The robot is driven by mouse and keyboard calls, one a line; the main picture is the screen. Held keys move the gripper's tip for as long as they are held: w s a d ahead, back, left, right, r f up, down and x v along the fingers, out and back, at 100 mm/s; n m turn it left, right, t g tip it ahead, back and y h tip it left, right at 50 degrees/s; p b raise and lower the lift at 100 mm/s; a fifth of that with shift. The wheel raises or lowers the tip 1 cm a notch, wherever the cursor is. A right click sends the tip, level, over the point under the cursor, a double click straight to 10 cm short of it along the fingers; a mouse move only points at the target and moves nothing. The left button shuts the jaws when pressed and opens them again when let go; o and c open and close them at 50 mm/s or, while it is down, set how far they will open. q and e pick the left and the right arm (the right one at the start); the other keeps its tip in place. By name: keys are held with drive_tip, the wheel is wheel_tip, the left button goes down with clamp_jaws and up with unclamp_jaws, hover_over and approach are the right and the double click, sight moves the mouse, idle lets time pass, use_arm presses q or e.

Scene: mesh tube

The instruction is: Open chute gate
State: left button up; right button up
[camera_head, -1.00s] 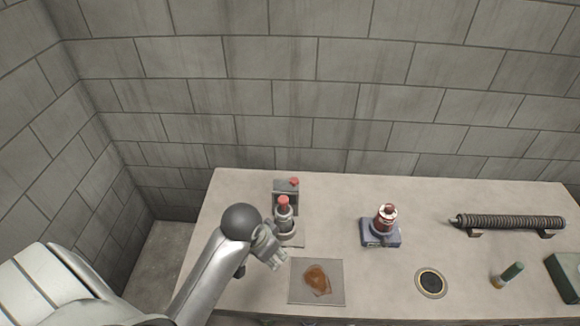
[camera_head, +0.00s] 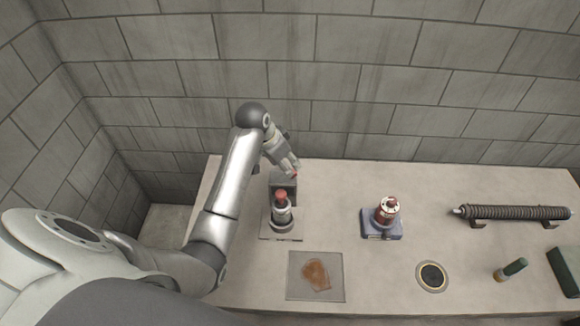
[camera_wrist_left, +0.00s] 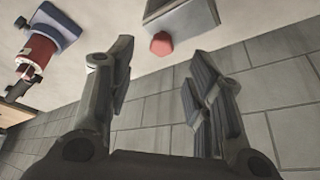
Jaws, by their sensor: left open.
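A grey box (camera_head: 283,186) with a red knob stands at the back left of the bench; which part is the chute gate I cannot tell for sure. The red knob (camera_wrist_left: 161,44) shows in the left wrist view, jutting from the grey box (camera_wrist_left: 182,18), ahead of the gap between my fingers. My left gripper (camera_head: 291,166) is over the back of the box, close to the knob and partly covering it in the head view. In the wrist view my left gripper (camera_wrist_left: 160,80) is open and empty, apart from the knob. My right gripper is not in view.
A red device on a blue base (camera_head: 384,222) is to the right. The block wall is close behind.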

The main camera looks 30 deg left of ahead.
use_arm(q)
drive_tip(key=x, duration=0.4)
drive_tip(key=shift+w+a+f+p, duration=0.1)
drive_tip(key=shift+w+p, duration=0.05)
drive_tip(key=shift+p, duration=0.15)
drive_tip(key=shift+w+f, duration=0.2)
drive_tip(key=shift+f, duration=0.35)
drive_tip(key=shift+w+f, duration=0.1)
drive_tip(key=shift+f, duration=0.2)
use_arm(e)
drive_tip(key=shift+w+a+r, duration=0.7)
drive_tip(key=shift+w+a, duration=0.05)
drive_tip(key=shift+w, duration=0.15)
use_arm(q)
drive_tip(key=c, duration=0.5)
clamp_jaws()
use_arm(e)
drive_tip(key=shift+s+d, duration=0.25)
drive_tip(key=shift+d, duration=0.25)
